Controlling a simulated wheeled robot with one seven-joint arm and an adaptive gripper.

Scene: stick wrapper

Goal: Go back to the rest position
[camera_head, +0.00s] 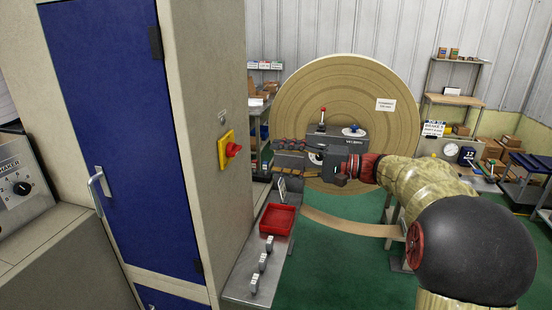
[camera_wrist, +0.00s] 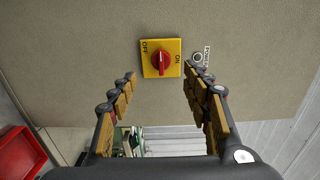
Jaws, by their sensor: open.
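My gripper (camera_head: 290,158) is open and empty in the head view, in front of the large tan disc and pointing left toward the grey cabinet side. In the wrist view its two fingers (camera_wrist: 160,95) stand wide apart with nothing between them. A red rotary switch on a yellow plate (camera_wrist: 161,58) lies ahead on the cabinet panel, beyond the fingertips and not touched. Its knob stands upright between the OFF and ON marks. The same switch (camera_head: 229,149) shows on the cabinet side in the head view.
A tall cabinet with a blue door (camera_head: 105,110) stands at left. Below my gripper is a steel ledge (camera_head: 240,285) with a red tray (camera_head: 277,219) and several small switches. The large tan disc (camera_head: 310,85) stands behind my arm. Green floor is open at lower middle.

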